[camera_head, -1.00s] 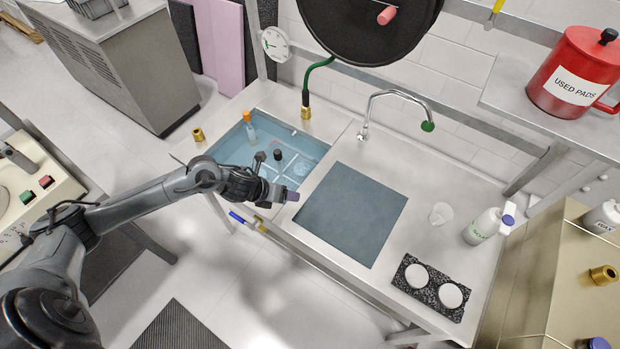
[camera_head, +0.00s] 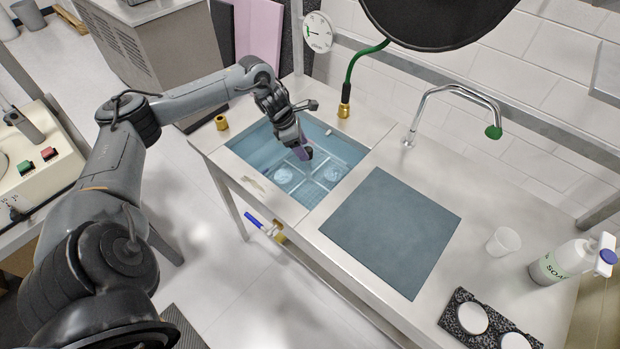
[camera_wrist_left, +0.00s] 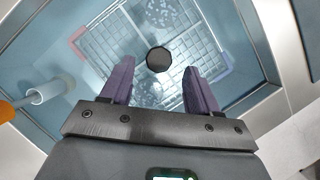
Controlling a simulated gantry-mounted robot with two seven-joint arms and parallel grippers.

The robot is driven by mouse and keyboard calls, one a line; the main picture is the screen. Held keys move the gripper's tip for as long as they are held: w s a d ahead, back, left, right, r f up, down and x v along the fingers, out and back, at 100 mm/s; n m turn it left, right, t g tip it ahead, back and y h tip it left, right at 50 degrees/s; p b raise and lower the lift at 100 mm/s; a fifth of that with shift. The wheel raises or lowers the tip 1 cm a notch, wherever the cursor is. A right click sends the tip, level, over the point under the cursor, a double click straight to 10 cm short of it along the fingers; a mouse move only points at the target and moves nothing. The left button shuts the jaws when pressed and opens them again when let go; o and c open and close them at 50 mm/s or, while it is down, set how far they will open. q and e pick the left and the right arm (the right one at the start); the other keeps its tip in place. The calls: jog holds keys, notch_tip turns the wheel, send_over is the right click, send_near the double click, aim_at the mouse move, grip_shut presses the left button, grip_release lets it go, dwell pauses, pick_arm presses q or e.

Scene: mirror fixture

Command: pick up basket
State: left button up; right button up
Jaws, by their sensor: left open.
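The basket (camera_head: 318,182) is a pale wire-grid frame with clear round pieces in it. It sits in the blue-walled water tank (camera_head: 352,150) sunk in the bench. In the left wrist view the basket (camera_wrist_left: 105,45) has a round black knob (camera_wrist_left: 158,60) standing at its middle. My left gripper (camera_head: 303,150) is over the tank, pointing down, open and empty. In the left wrist view its two purple fingers (camera_wrist_left: 151,88) are spread, with the knob just beyond and between their tips. In the head view the gripper hides the knob. My right gripper is out of view.
An orange-and-clear tool (camera_wrist_left: 45,92) stands at the tank's left in the left wrist view. A green hose (camera_head: 353,75) and faucet (camera_head: 430,95) rise behind. A dark mat (camera_head: 390,230) lies to the right.

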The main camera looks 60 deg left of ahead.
aim_at(311, 156)
pick_arm(q)
jog(key=shift+w+b+x, duration=0.15)
jog(key=shift+b+x, duration=0.2)
jog(key=shift+x, duration=1.2)
jog(key=shift+w+b+x, duration=0.1)
jog(key=shift+b+x, duration=0.2)
jog(key=shift+x, duration=1.2)
jog(key=shift+a, duration=0.1)
grip_shut()
jog(key=shift+r, duration=0.15)
